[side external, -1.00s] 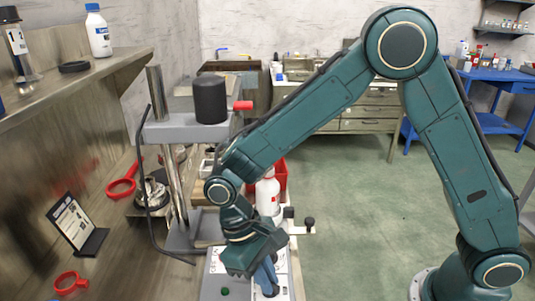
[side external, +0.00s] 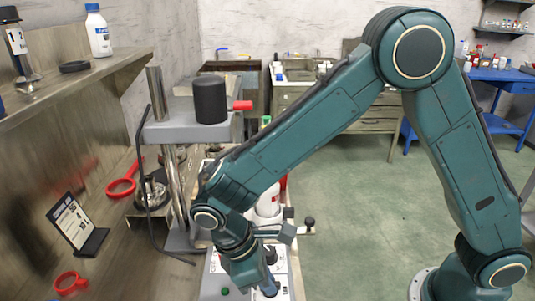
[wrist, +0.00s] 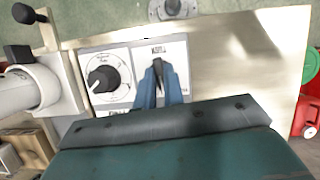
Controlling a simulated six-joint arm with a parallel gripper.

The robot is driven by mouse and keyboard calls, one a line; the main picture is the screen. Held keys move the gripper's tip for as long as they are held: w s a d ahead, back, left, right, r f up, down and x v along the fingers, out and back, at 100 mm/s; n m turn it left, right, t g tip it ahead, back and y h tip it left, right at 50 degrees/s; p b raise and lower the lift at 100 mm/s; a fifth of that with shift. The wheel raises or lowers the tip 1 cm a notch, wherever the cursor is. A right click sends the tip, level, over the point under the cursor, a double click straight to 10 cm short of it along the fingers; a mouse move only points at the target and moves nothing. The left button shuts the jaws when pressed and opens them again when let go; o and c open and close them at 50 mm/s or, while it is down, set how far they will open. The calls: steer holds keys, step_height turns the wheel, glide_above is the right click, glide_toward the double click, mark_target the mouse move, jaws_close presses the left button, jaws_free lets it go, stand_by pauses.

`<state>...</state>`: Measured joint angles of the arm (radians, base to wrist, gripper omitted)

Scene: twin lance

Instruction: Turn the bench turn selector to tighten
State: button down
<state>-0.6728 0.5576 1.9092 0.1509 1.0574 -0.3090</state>
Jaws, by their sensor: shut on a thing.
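The bench turn selector (wrist: 158,72) is a narrow black handle on a white labelled plate, seen in the wrist view. The blue fingers of my gripper (wrist: 159,88) stand on both sides of it and are shut on it. The fingers hide part of the handle and plate. The label above the handle is too small to read surely. In the side view my gripper (side external: 269,286) points down at the front of the bench panel, and the selector is mostly hidden there.
A round black dial (wrist: 102,79) sits on the plate just left of the fingers. A white cylinder (wrist: 22,90) in a clamp stands farther left. The steel panel right of the fingers (wrist: 235,70) is bare. A press column (side external: 172,150) stands left of my arm.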

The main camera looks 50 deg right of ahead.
steer(key=n+t, duration=0.1)
steer(key=n, duration=0.4)
steer(key=shift+s+a+t+h, duration=0.1)
steer(key=shift+a+t+h, duration=0.05)
steer(key=shift+t+h, duration=0.2)
steer(key=c, duration=1.5)
jaws_free()
steer(key=shift+r, duration=0.1)
steer(key=v, duration=1.3)
steer(key=shift+a+r, duration=0.15)
steer(key=shift+r, duration=0.15)
steer(key=shift+s, duration=0.1)
